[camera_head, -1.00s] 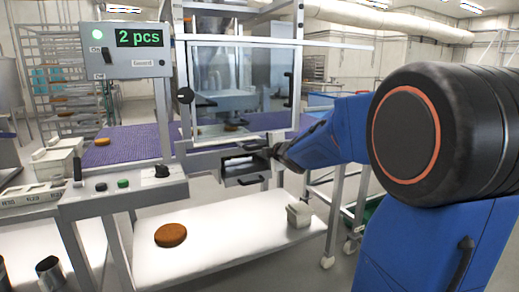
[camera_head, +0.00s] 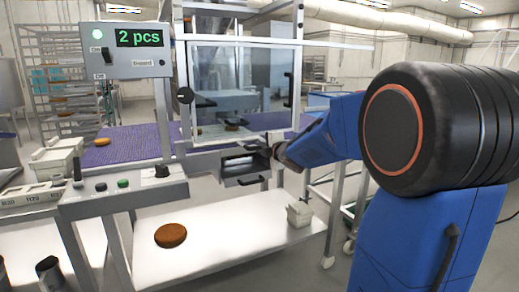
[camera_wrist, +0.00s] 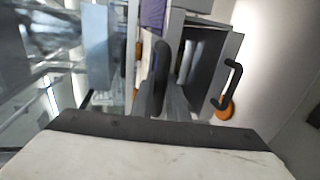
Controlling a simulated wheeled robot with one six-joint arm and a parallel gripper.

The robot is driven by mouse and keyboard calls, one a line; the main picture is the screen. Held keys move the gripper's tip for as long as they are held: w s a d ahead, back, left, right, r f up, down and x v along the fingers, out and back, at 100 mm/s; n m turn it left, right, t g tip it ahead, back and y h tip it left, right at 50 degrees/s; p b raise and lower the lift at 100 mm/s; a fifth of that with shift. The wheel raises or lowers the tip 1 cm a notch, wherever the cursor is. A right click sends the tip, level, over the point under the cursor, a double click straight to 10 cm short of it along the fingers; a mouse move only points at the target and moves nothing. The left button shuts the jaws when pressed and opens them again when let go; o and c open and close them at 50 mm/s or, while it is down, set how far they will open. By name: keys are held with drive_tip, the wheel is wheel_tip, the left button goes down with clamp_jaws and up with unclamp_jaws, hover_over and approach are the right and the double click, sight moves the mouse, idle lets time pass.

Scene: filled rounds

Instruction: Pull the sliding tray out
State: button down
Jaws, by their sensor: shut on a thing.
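The sliding tray (camera_head: 232,168) is a grey metal box shape under the clear guard window, with a dark interior and a black handle (camera_head: 252,181) on its front. In the wrist view, an open grey box (camera_wrist: 224,48) with a black bar handle (camera_wrist: 232,85) stands right of centre. My gripper (camera_head: 270,153) is at the tray's right end. In the wrist view my gripper (camera_wrist: 162,98) is shut on a dark upright handle (camera_wrist: 161,62); its fingers are blurred. I cannot tell how this handle joins the tray.
The guard window (camera_head: 238,75) rises above the tray. A control panel (camera_head: 122,186) is to the left, beside a purple belt (camera_head: 128,145). A brown round (camera_head: 170,235) and a pale block (camera_head: 299,214) lie on the white lower shelf (camera_head: 230,240). Floor shows at the right.

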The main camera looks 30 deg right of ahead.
drive_tip(key=s+d, duration=0.1)
drive_tip(key=d, duration=4.4)
drive_tip(key=shift+s+d, duration=0.35)
drive_tip(key=shift+d, duration=0.05)
drive_tip(key=c, duration=1.7)
unclamp_jaws()
drive_tip(key=shift+d+f, duration=0.1)
drive_tip(key=shift+d, duration=0.1)
drive_tip(key=shift+c, duration=0.2)
drive_tip(key=shift+a, duration=0.1)
drive_tip(key=v, duration=1.7)
drive_tip(key=shift+s, duration=0.2)
